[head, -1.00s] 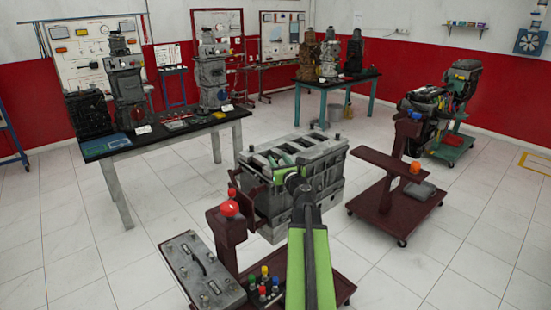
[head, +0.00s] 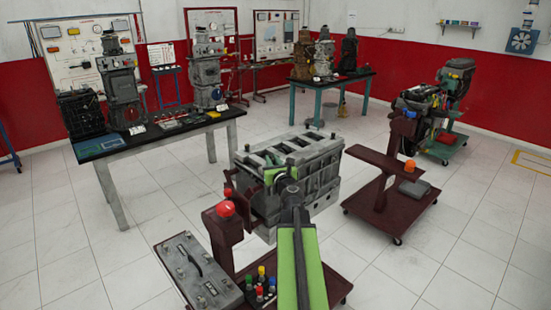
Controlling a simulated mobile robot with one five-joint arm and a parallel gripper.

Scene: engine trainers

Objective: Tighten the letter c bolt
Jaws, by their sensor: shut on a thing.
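A grey engine block (head: 325,172) sits on a maroon wheeled stand in front of me, its open top facing up. My green and dark arm reaches over its near left side. My gripper (head: 284,174) is at the block's near upper edge, small and partly hidden by my own arm. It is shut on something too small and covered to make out. I cannot tell whether it touches the block. No bolt marked with the letter c can be made out.
A grey panel (head: 197,272) and several coloured-cap items (head: 261,286) are on the stand at front left, below a red knob (head: 225,208). A maroon cart (head: 385,213) stands to the right. A black-topped table (head: 160,139) stands behind left. Tiled floor is free between them.

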